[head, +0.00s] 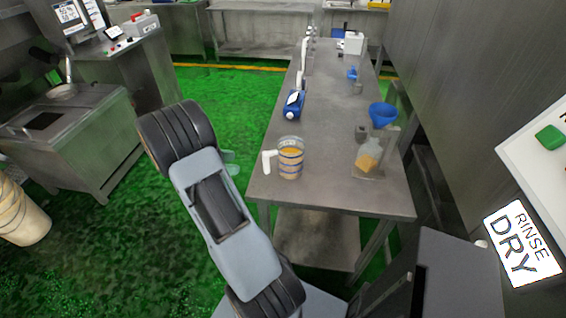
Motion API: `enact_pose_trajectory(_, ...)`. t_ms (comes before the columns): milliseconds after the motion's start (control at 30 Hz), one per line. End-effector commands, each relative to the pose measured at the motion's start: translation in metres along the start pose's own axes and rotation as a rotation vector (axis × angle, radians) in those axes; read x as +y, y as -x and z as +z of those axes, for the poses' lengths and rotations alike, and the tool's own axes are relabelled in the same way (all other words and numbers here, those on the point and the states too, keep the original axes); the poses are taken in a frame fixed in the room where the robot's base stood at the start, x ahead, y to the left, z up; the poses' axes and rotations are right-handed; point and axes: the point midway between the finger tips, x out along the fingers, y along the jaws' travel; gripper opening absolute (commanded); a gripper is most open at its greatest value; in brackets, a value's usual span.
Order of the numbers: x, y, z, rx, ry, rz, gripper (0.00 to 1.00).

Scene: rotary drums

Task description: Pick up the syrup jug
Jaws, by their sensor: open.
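A clear jug (290,163) with a white handle on its left side and amber contents stands upright on the near left part of the steel table (330,190). It looks like the syrup jug. Dark bands run around it. My arm rises from the bottom of the head view to the left of the table, with its upper joint over the green floor. My gripper does not show; the arm appears to hide it. Nothing is seen touching the jug.
A clear vessel (368,157) with amber contents stands to the jug's right, with a blue funnel (382,115) behind it. A blue container (294,106) stands farther back. The tabletop between jug and vessel is mostly clear. A sign panel (522,243) is at right.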

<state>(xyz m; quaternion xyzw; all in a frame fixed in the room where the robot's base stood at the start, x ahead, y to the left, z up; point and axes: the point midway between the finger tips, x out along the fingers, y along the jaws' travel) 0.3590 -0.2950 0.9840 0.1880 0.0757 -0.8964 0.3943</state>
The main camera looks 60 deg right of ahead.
Motion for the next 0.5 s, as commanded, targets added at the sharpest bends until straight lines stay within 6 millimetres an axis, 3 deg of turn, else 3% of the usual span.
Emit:
enact_pose_trajectory(300, 0.002, -0.057, 0.002, -0.018, 0.017, -0.005, 0.57)
enact_pose_trajectory(500, 0.002, -0.080, 0.001, -0.017, 0.014, -0.003, 0.57)
